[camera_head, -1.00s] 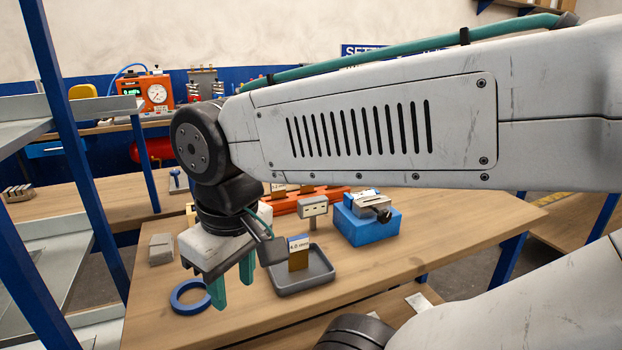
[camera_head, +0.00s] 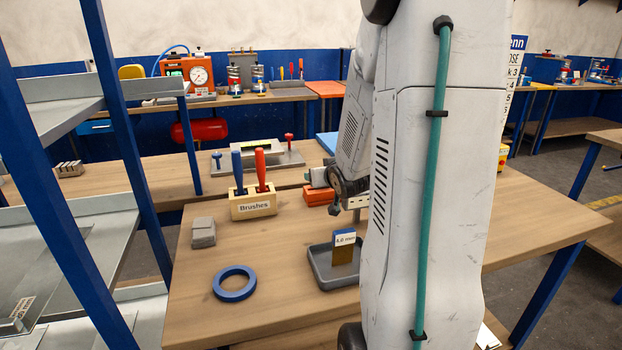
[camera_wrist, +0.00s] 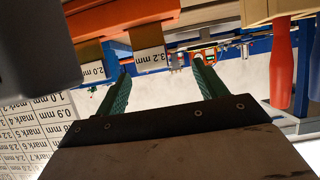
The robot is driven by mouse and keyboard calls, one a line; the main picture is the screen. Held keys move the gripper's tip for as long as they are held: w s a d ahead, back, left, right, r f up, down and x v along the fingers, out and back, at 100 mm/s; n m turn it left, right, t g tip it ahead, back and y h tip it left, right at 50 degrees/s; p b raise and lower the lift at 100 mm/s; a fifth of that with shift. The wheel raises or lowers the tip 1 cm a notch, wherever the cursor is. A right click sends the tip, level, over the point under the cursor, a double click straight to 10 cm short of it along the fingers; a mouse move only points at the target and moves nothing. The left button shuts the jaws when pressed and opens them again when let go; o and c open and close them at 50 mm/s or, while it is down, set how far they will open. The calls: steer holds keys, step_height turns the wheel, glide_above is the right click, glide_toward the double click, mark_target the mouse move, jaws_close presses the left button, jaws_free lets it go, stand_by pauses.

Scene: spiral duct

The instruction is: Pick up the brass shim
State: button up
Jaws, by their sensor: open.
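A brass shim (camera_head: 343,255) with a white and blue label stands in a grey tray (camera_head: 318,277) on the wooden bench; my arm covers the tray's right side. In the wrist view, which is upside down, two more brass shims show at an orange rack (camera_wrist: 125,18): one labelled 2.0 mm (camera_wrist: 92,71) and one labelled 3.2 mm (camera_wrist: 150,62). My gripper (camera_wrist: 160,63) is open, its green fingers apart with nothing held. The 3.2 mm label appears between the fingertips, some distance beyond them.
A brush holder (camera_head: 253,205) with a blue and a red brush stands behind the tray. A blue ring (camera_head: 234,284) and grey blocks (camera_head: 203,233) lie to the left. Blue shelf posts (camera_head: 60,190) rise at the left. Bare bench lies between ring and tray.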

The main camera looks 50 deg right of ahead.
steer(key=x, duration=0.5)
steer(key=d+x, duration=0.1)
steer(key=x, duration=0.2)
steer(key=shift+s, duration=0.2)
steer(key=c, duration=1.1)
